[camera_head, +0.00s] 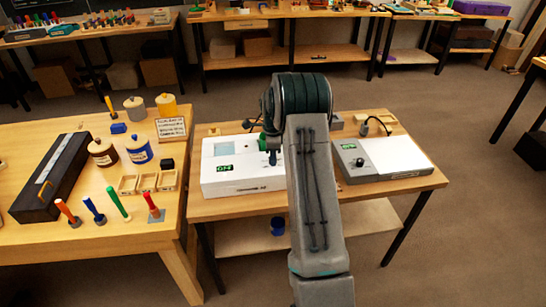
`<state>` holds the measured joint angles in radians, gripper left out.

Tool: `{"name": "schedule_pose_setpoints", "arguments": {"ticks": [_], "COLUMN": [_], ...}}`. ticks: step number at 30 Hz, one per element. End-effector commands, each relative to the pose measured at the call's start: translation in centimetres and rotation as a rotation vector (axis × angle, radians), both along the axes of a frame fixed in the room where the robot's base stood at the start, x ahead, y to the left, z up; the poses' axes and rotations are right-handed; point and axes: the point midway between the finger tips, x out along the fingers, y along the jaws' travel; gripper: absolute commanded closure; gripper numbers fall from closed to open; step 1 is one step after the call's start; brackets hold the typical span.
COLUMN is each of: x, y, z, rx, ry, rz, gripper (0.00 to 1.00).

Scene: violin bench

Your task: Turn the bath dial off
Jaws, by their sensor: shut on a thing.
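The bath is a white box (240,180) on the small wooden table, with a pale blue-grey window on top and a green "ON" sign on its front left. My gripper (271,157) points down over the right part of the bath, just left of my big grey arm link. It is shut on the bath dial, which is mostly hidden by the fingers, so its angle cannot be read. My arm covers the right end of the bath.
A second device (410,160) with a grey panel, black knob and green "ON" sign stands to the right. A lamp (376,123) stands behind it. The left bench (120,235) holds jars, tools and a black case (55,175).

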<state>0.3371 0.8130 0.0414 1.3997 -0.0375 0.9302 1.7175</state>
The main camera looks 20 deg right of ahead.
Motion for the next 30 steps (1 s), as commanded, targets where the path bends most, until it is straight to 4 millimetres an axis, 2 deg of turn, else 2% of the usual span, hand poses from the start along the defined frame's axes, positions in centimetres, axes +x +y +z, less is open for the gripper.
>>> {"name": "schedule_pose_setpoints", "arguments": {"ticks": [30], "x": [0.23], "y": [-0.02], "z": [0.06], "rx": [-0.002], "ry": [-0.003], "rz": [0.931], "gripper": [0.96]}}
